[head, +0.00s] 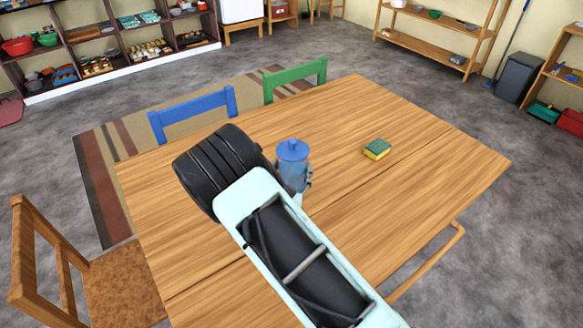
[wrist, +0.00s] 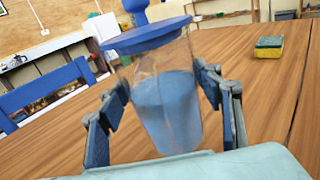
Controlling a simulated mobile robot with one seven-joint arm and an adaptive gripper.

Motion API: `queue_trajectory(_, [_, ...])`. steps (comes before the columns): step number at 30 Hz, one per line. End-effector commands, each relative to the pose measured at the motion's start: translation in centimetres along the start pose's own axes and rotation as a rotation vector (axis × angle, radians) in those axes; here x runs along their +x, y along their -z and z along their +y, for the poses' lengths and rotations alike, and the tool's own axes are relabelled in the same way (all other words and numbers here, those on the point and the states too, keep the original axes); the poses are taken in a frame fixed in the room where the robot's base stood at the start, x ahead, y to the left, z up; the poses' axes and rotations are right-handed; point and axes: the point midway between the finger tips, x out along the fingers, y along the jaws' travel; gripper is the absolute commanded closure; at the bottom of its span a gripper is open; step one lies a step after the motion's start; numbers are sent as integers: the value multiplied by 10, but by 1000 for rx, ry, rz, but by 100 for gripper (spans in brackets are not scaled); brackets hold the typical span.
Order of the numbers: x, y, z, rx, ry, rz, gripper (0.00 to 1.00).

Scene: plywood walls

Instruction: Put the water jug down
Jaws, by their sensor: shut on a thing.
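The water jug (wrist: 167,105) is clear with a blue lid and blue contents. It stands upright between the fingers of my gripper (wrist: 165,112) in the wrist view. In the head view the jug (head: 292,152) shows just beyond the end of my arm, over the wooden table (head: 420,150). My gripper (head: 293,178) is shut on the jug's body, one finger on each side. The arm partly hides the jug's lower part in the head view. I cannot tell whether its base touches the table.
A green and yellow sponge (head: 377,149) lies on the table to the right of the jug. Blue (head: 192,112) and green (head: 296,79) chairs stand at the far edge, a brown chair (head: 90,270) at the left. The table's right part is clear.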

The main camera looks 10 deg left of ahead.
Motion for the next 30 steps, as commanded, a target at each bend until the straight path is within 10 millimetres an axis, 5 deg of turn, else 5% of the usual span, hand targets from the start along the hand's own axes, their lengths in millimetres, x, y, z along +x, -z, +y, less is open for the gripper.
queue_trajectory(2, [1, 2, 0, 1, 0, -4, 84])
queue_trajectory(3, [0, 2, 0, 0, 0, 0, 36])
queue_trajectory(7, [0, 2, 0, 0, 0, 0, 23])
queue_trajectory(18, [0, -3, 0, 0, 0, 0, 23])
queue_trajectory(30, [-80, 0, 2, -2, -4, 3, 23])
